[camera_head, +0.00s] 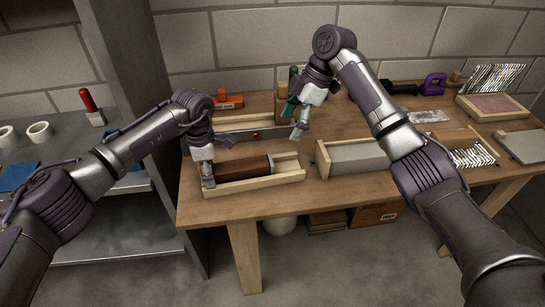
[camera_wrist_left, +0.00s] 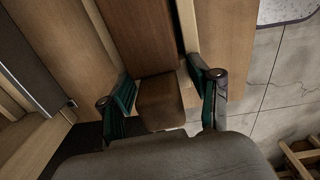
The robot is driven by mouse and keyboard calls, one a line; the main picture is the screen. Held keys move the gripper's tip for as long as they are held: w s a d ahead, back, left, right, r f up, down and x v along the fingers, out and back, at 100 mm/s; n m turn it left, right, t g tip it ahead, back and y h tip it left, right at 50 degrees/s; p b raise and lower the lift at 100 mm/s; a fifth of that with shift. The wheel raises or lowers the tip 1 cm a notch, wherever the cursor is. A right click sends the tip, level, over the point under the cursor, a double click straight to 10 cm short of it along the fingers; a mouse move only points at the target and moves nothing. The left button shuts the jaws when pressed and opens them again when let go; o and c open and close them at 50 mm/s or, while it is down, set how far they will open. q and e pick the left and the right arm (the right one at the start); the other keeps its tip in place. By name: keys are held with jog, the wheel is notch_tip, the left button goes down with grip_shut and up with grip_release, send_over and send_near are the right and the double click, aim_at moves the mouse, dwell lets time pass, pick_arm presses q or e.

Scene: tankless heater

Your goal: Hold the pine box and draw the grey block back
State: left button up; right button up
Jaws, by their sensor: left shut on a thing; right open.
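A shallow pine box (camera_head: 262,179) at the table's front left holds a long dark brown block (camera_head: 240,170). My left gripper (camera_head: 207,175) is at the left end of this box. In the left wrist view my left gripper (camera_wrist_left: 165,95) has its fingers on both sides of the brown block's end (camera_wrist_left: 160,104), shut on it. A grey block (camera_head: 357,157) lies in another pine box (camera_head: 323,161) to the right. My right gripper (camera_head: 296,122) is open and empty, above the table behind and left of the grey block.
A third pine frame (camera_head: 237,123) with a dark grey piece lies behind the brown block. An orange tool (camera_head: 229,102) is at the back. A purple-handled tool (camera_head: 433,84) and a bristled board (camera_head: 473,157) lie to the right. A grey shelf unit (camera_head: 118,70) stands at the left.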

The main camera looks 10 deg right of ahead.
aim_at(271, 160)
jog(key=x, duration=1.2)
jog(key=shift+s+a, duration=0.15)
grip_shut()
jog(key=shift+f, duration=0.1)
